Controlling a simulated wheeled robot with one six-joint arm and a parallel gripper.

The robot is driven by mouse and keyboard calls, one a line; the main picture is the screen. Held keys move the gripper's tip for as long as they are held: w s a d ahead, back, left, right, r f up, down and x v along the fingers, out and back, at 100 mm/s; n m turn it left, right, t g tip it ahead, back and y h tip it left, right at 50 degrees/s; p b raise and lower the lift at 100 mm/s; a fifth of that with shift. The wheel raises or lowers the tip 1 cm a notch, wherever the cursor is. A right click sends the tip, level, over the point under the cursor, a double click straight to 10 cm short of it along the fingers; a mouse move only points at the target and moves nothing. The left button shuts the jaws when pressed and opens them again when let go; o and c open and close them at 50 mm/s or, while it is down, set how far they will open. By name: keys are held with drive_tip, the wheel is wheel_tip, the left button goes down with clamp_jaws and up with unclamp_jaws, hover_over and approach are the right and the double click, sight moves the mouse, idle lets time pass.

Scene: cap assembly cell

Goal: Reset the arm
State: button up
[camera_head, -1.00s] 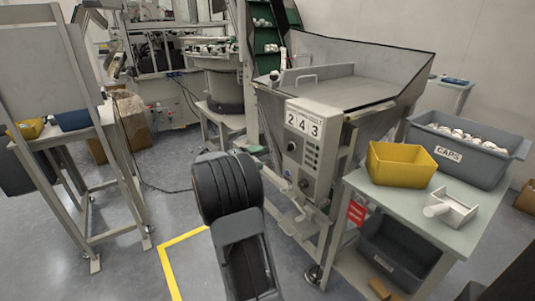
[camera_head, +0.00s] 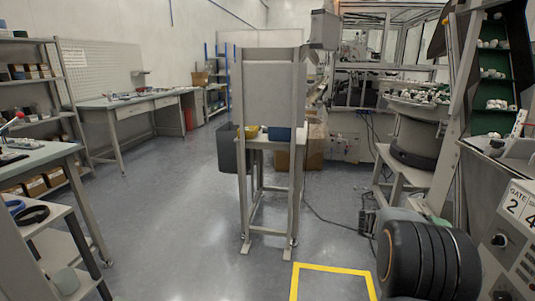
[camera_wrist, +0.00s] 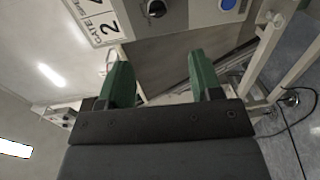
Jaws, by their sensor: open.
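My gripper (camera_wrist: 160,85) shows in the wrist view with its two green fingers apart. Nothing is between the fingers. Beyond them are the grey gate machine (camera_wrist: 175,25) and its white number sign (camera_wrist: 98,18). In the head view a dark rounded link of my arm is at the lower right, in front of the gate machine (camera_head: 510,235). My gripper itself does not show in the head view.
A grey stand (camera_head: 243,170) is in the middle, with a dark bin (camera_head: 230,150) beside it. A yellow floor marking (camera_head: 335,268) lies in front. Workbenches (camera_head: 150,102) and shelves line the left. The floor between is clear.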

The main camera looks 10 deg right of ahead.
drive_tip(key=s+a+r+n+t+y+p, duration=0.1)
drive_tip(key=s+a+r+t+y+p, duration=0.2)
drive_tip(key=a+r+y+p, duration=0.2)
drive_tip(key=s+a+r+n+t+y+p, duration=0.1)
drive_tip(key=s+a+r+t+y+p, duration=0.2)
drive_tip(key=a, duration=1.5)
drive_tip(key=s+a+r+n+t+y+p, duration=0.1)
drive_tip(key=s+a+r+t+y+p, duration=0.2)
drive_tip(key=a+r+y+p, duration=0.5)
drive_tip(key=s+a+r+p, duration=0.1)
drive_tip(key=a+r+p, duration=0.3)
drive_tip(key=p, duration=0.4)
drive_tip(key=shift+a+r+n+p, duration=0.15)
drive_tip(key=shift+a+n+p, duration=0.15)
drive_tip(key=shift+a+p, duration=0.05)
